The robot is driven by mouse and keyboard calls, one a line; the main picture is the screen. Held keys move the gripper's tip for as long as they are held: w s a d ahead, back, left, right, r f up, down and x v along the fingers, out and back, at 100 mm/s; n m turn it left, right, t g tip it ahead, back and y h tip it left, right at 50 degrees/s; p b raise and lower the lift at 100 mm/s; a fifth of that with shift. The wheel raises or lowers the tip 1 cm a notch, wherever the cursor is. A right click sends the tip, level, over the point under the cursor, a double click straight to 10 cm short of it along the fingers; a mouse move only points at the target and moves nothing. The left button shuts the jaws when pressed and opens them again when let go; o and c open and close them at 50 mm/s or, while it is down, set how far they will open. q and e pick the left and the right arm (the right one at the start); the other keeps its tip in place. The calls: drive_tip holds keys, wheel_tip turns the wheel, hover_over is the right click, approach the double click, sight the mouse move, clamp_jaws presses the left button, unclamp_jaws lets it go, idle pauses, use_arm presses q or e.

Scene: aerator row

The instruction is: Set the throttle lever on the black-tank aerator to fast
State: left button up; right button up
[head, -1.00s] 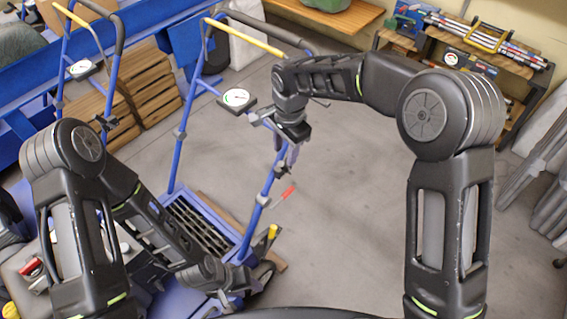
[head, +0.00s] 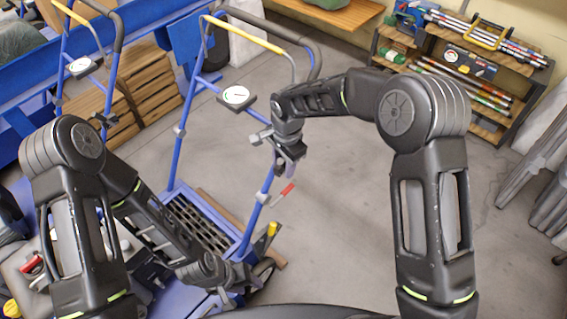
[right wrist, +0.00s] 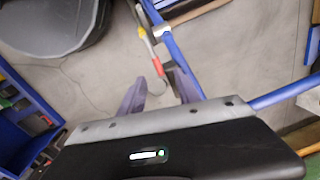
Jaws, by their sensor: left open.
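The near aerator has a blue tubular handle frame (head: 180,131) with a yellow-and-black top bar. A small box with a white dial face (head: 236,96) sits on its crossbar. A red-tipped lever (head: 286,189) sticks out from the lower right tube; its red tip also shows in the right wrist view (right wrist: 158,67). My right gripper (head: 287,168) is above this lever, open, with its two fingers apart in the right wrist view (right wrist: 160,92) and the lever tip beyond them. My left gripper (head: 228,300) is open, low beside the aerator. I cannot tell the tank's colour.
Another blue aerator handle with a dial (head: 80,67) stands at the left. Wooden crates (head: 140,92) are behind. A shelf with tools (head: 460,70) is at the back right, and grey folded items (head: 545,180) lean at the right. The middle floor is clear.

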drive_tip(key=shift+c, duration=0.4)
clamp_jaws()
idle(0.9)
